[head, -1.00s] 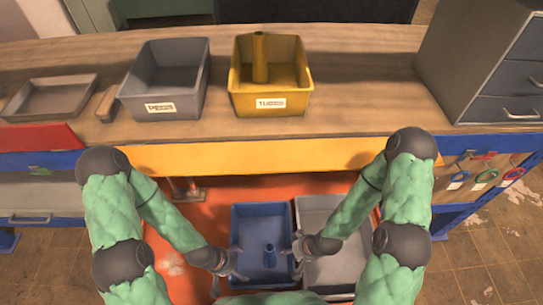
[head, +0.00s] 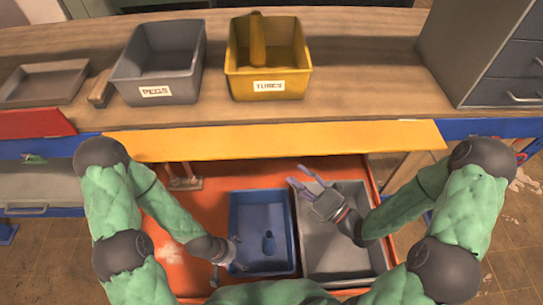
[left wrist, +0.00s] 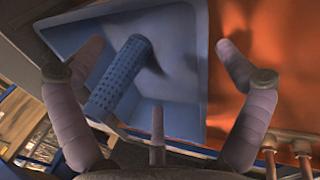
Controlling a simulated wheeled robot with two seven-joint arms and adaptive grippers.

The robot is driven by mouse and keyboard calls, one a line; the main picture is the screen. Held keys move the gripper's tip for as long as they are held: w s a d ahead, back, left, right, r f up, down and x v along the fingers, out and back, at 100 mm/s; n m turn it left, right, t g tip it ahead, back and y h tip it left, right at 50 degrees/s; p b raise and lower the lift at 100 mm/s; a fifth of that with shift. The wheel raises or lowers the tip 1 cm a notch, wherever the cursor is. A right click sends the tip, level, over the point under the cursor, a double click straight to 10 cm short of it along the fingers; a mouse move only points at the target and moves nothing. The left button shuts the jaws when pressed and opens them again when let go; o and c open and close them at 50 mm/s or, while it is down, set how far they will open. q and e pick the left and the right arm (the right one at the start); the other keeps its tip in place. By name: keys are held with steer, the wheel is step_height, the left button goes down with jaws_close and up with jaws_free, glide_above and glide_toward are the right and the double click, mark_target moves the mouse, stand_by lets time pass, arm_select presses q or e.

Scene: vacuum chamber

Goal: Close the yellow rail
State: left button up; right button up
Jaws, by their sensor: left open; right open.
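The yellow rail (head: 280,141) is a long flat strip along the front edge of the wooden table, above the orange drawer area (head: 200,215). I cannot tell how far it stands out. My right gripper (head: 304,182) is open and empty, just below the rail, over the far end of the grey tray (head: 335,250), fingers pointing up and left. My left gripper (head: 226,260) is open at the left side of the blue bin (head: 262,200), well below the rail. In the left wrist view, a blue perforated cylinder (left wrist: 122,75) in the bin shows between its spread fingers.
A grey bin labelled PEGS (head: 158,60) and a yellow bin labelled TUBES (head: 268,60) stand on the table (head: 370,80). A grey drawer cabinet (head: 490,60) stands right, a shallow tray (head: 45,82) left. A red panel (head: 35,123) lies left of the rail.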

mark_target(271, 156)
steer(key=shift+n, duration=0.3)
steer(key=shift+r+x, duration=0.15)
steer(key=shift+x, duration=2.55)
steer(key=shift+r+x, duration=0.15)
steer(key=shift+x, duration=2.5)
steer(key=shift+s, duration=0.1)
steer(key=shift+p, duration=0.3)
jaws_close()
